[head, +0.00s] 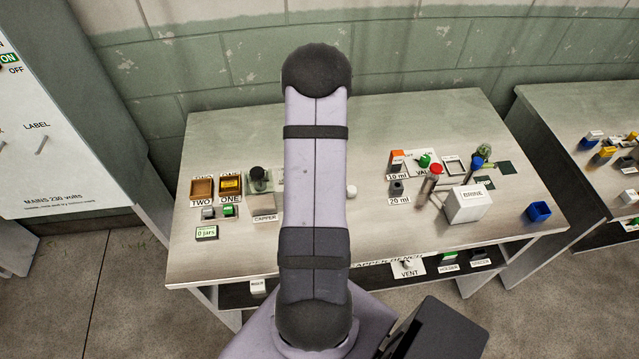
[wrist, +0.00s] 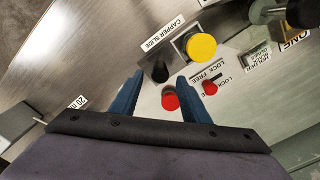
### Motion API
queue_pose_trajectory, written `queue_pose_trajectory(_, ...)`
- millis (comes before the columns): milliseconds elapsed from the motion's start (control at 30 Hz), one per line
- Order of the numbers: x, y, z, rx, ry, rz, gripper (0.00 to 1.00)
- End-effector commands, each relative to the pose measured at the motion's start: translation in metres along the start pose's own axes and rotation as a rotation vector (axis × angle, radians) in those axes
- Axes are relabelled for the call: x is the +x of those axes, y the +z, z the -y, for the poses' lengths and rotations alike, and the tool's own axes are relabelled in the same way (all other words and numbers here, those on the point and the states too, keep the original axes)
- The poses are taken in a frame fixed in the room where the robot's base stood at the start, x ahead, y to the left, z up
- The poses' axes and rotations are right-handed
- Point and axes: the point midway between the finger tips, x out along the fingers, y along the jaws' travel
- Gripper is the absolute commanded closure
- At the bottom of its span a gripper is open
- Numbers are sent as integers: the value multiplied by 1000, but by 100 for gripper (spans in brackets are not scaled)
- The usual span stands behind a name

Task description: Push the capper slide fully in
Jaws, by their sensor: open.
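How far in the slide sits cannot be told. My gripper (wrist: 161,77) is open, its two blue fingers apart, with the knob showing between the fingertips. Whether the fingers touch it cannot be told. A round red button (wrist: 170,100) also shows between the fingers. In the head view my arm hides the gripper and this part of the bench.
A yellow button (wrist: 201,47) and a small red knob (wrist: 209,88) with a lock/free label lie right of the fingers. In the head view, the capper (head: 260,181) stands left of my arm and a white brine box (head: 467,205) stands right on the bench (head: 330,240).

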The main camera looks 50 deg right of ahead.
Motion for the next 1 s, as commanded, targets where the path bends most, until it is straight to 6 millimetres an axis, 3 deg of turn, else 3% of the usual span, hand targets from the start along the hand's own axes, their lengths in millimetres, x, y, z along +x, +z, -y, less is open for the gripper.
queue_pose_trajectory(400, 42, 0, 0, -1, 1, 1, 58)
queue_pose_trajectory(833, 48, 0, 0, -1, 0, 0, 58)
queue_pose_trajectory(1000, 48, 0, 0, -1, 0, 0, 98)
